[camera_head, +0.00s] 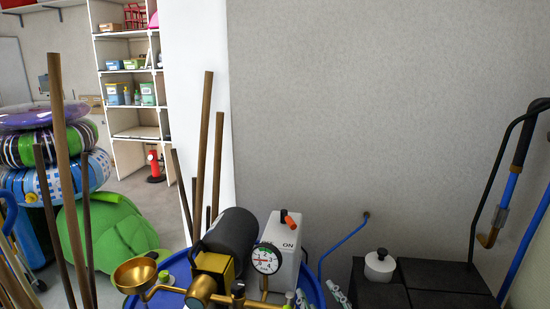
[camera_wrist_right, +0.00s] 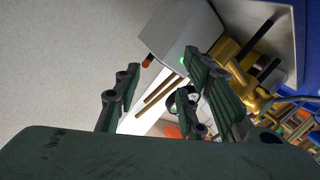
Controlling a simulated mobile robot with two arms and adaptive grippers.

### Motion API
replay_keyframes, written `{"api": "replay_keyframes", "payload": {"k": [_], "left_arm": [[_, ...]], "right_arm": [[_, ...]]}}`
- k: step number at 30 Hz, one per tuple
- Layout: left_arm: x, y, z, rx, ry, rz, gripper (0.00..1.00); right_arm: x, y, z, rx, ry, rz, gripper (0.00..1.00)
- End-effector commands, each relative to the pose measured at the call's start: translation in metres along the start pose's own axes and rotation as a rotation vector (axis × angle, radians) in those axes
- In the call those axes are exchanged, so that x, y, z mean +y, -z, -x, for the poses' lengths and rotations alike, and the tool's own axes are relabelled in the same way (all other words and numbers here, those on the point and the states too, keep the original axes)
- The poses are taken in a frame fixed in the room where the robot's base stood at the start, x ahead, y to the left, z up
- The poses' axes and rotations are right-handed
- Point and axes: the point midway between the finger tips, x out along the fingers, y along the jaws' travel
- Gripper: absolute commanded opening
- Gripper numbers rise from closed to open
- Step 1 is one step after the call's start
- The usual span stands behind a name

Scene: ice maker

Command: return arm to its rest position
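My right gripper (camera_wrist_right: 163,72) shows in the right wrist view, with two dark green fingers spread apart and nothing between them. Beyond the fingertips is a light grey switch box (camera_wrist_right: 182,30) with an orange-red switch (camera_wrist_right: 147,62) and a small green light. In the head view the same box (camera_head: 287,262), marked ON, stands on the machine with its orange switch (camera_head: 288,221) on top. Neither gripper shows in the head view. The distance between the right fingers and the box is hard to judge.
The machine has a pressure gauge (camera_head: 267,259), a dark cylinder (camera_head: 232,236), and a brass funnel (camera_head: 135,273) over a blue drum (camera_head: 314,291). A black block (camera_head: 434,275) with a white lidded pot (camera_head: 379,265) stands right. Wooden poles (camera_head: 203,150) rise left; a grey wall (camera_head: 380,110) is behind.

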Motion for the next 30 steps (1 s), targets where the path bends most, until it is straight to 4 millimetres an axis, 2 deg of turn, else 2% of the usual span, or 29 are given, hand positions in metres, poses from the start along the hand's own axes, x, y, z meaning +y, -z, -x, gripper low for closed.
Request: {"api": "replay_keyframes", "payload": {"k": [1, 3, 5, 6, 9, 12, 15, 21, 24, 30], "left_arm": [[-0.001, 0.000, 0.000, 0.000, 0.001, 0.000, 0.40], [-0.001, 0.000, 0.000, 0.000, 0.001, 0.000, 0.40], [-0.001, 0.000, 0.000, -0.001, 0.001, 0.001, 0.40], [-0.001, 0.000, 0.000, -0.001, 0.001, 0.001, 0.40], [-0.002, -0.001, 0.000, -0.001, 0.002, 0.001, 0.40], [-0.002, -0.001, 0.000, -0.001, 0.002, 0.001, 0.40], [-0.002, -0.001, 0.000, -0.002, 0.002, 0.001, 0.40], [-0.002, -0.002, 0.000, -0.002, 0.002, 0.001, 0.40], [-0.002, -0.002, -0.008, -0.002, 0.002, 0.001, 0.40], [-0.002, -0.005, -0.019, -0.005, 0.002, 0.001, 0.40]], "right_arm": [[-0.008, -0.033, 0.011, -0.097, 0.028, -0.054, 0.38], [-0.018, -0.074, 0.029, -0.228, 0.064, -0.121, 0.38], [-0.027, -0.107, 0.048, -0.339, 0.094, -0.177, 0.38], [-0.034, -0.128, 0.062, -0.412, 0.112, -0.213, 0.38], [-0.050, -0.173, 0.102, -0.585, 0.155, -0.293, 0.38], [-0.063, -0.206, 0.140, -0.735, 0.190, -0.356, 0.38], [-0.074, -0.230, 0.176, -0.862, 0.218, -0.405, 0.38], [-0.092, -0.261, 0.246, -1.084, 0.264, -0.484, 0.38], [-0.109, -0.290, 0.226, -1.082, 0.267, -0.479, 0.38], [-0.145, -0.347, 0.205, -1.103, 0.279, -0.474, 0.38]]}}
